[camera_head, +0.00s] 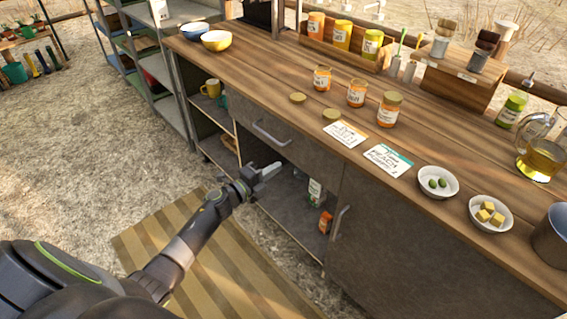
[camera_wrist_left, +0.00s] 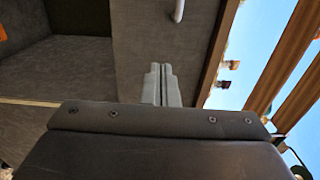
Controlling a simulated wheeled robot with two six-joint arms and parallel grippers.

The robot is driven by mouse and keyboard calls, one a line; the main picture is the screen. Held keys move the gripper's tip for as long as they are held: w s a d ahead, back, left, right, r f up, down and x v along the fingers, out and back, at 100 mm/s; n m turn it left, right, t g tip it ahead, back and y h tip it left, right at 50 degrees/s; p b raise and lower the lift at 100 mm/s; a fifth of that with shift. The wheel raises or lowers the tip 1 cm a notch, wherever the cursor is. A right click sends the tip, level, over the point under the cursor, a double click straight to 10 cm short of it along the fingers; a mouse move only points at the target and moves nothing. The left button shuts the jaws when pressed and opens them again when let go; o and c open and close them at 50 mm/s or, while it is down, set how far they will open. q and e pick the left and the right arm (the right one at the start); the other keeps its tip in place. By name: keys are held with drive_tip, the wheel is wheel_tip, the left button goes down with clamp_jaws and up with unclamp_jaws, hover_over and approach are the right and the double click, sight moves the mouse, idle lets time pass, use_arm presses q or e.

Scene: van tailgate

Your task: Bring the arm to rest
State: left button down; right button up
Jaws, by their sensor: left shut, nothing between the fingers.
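My left arm comes in from the bottom left of the head view. Its gripper (camera_head: 268,170) is in front of the cabinet, below the counter top and near the drawer. In the left wrist view the gripper's fingers (camera_wrist_left: 161,84) are together with nothing between them. Part of the cabinet front (camera_wrist_left: 150,35) shows beyond them. I cannot tell from the head view exactly how far the fingertips are from the cabinet. My right gripper is not in view.
The wooden counter (camera_head: 300,95) holds jars, cards and bowls. Below it are a drawer with a handle (camera_head: 271,136), an open compartment with bottles (camera_head: 315,190) and another handle (camera_head: 342,217). A striped mat (camera_head: 215,270) lies on the gravel ground, which is clear at left.

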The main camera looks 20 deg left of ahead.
use_arm(q)
drive_tip(key=v, duration=0.5)
drive_tip(key=shift+s+a, duration=0.1)
drive_tip(key=shift+s, duration=0.1)
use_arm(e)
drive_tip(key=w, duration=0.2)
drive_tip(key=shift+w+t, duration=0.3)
